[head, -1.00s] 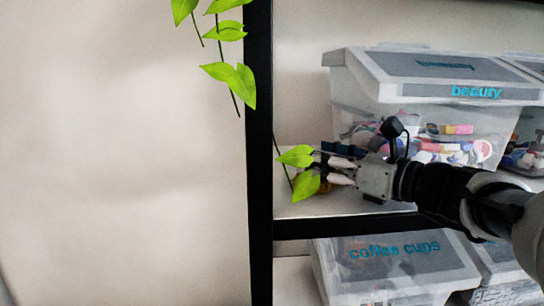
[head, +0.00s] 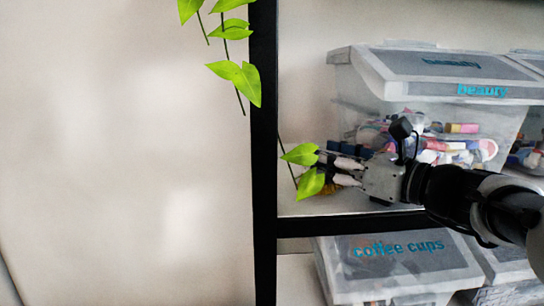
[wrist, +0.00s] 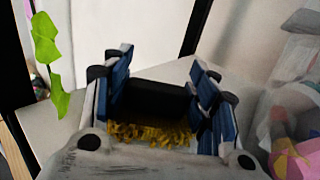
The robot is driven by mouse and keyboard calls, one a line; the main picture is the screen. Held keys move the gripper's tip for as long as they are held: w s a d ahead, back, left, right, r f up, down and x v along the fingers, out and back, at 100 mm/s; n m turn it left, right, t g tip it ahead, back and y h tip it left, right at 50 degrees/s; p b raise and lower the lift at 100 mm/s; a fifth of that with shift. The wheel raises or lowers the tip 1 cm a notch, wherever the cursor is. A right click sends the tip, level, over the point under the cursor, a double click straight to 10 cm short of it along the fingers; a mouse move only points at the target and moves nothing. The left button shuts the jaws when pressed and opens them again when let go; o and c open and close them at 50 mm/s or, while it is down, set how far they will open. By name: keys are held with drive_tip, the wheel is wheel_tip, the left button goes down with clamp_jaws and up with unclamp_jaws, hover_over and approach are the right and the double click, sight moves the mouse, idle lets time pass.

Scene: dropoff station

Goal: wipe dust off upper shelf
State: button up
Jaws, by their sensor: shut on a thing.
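My gripper (head: 340,171) reaches in from the right over the shelf (head: 375,209) that carries the beauty bin, close to its left end. In the wrist view, the blue-padded fingers (wrist: 162,85) are shut on a brush (wrist: 160,100) with a black body and yellow bristles. A little of the bristles (head: 331,188) shows in the head view, low at the fingertips, near the shelf surface. I cannot tell if they touch it. Pale shelf surface (wrist: 55,130) shows left of the fingers in the wrist view. I cannot make out dust.
A clear beauty bin (head: 400,112) stands right behind my gripper. Green vine leaves (head: 300,154) hang at the fingertips, beside the black post (head: 264,120). A coffee cups bin (head: 390,262) sits on the shelf below. Left of the post is plain wall.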

drive_tip(key=shift+w, duration=0.5)
drive_tip(key=shift+s, duration=1.5)
drive_tip(key=shift+w+f+p, duration=0.2)
drive_tip(key=shift+w+p, duration=0.1)
drive_tip(key=shift+w, duration=1.15)
drive_tip(key=shift+s, duration=0.15)
drive_tip(key=shift+s, duration=0.6)
drive_tip(key=shift+r, duration=0.1)
